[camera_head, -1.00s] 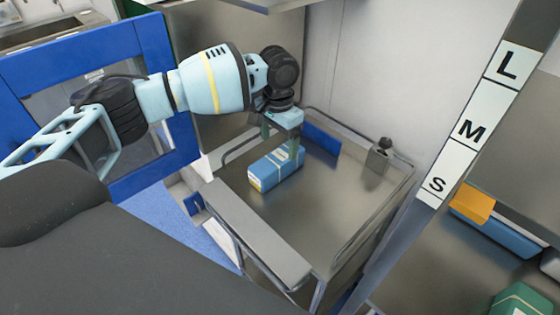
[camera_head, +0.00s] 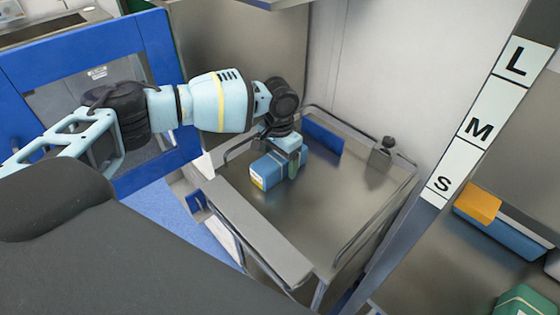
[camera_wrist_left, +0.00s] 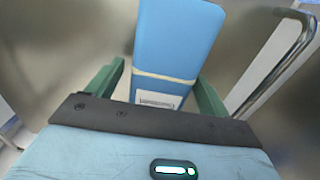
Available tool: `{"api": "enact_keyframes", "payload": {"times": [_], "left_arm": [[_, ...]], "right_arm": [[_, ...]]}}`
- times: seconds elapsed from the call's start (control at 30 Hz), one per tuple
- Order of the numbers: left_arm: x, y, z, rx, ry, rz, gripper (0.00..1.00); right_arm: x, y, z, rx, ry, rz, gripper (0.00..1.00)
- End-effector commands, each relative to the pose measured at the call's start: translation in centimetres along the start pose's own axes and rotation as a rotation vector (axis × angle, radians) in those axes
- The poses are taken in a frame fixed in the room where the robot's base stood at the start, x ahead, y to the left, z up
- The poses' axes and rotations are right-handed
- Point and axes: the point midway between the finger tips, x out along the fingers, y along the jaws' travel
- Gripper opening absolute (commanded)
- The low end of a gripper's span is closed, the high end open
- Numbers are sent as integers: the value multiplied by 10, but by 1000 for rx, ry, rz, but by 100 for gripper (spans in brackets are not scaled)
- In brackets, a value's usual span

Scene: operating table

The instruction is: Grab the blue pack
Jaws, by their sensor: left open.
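The blue pack (camera_head: 266,172) lies on the steel cart top (camera_head: 300,215) near its back left, a light band around it and a white and yellow label on its near end. My left gripper (camera_head: 284,172) is over the pack from above. In the left wrist view the pack (camera_wrist_left: 178,45) stands between the two green fingers of the gripper (camera_wrist_left: 158,90), which are open with a gap on each side. The right gripper is not in view.
A metal rail (camera_head: 352,240) runs around the cart edge. A small steel block with a black knob (camera_head: 382,155) stands at the right, and a blue panel (camera_head: 322,137) at the back. At right, a post with L, M, S labels (camera_head: 478,130) stands before a shelf.

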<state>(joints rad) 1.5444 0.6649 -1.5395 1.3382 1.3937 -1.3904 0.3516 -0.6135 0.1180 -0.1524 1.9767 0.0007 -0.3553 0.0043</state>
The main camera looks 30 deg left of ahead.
Motion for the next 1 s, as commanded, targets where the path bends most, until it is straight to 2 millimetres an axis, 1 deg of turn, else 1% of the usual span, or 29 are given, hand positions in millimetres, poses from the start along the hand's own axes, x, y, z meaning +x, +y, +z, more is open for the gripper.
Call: {"api": "enact_keyframes", "payload": {"times": [0.1,0.5,0.53,0.83,0.93,1.0], "left_arm": [[0,0,0,0,0,0,79],[0,0,0,1,0,0,26],[-1,0,0,1,1,0,25],[-3,0,-1,1,2,0,24],[-9,0,-1,1,2,0,24],[-16,0,-1,0,4,0,24]], "right_arm": [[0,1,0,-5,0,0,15],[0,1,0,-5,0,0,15],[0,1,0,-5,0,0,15],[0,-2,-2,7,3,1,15],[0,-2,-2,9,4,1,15],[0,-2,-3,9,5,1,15]]}}
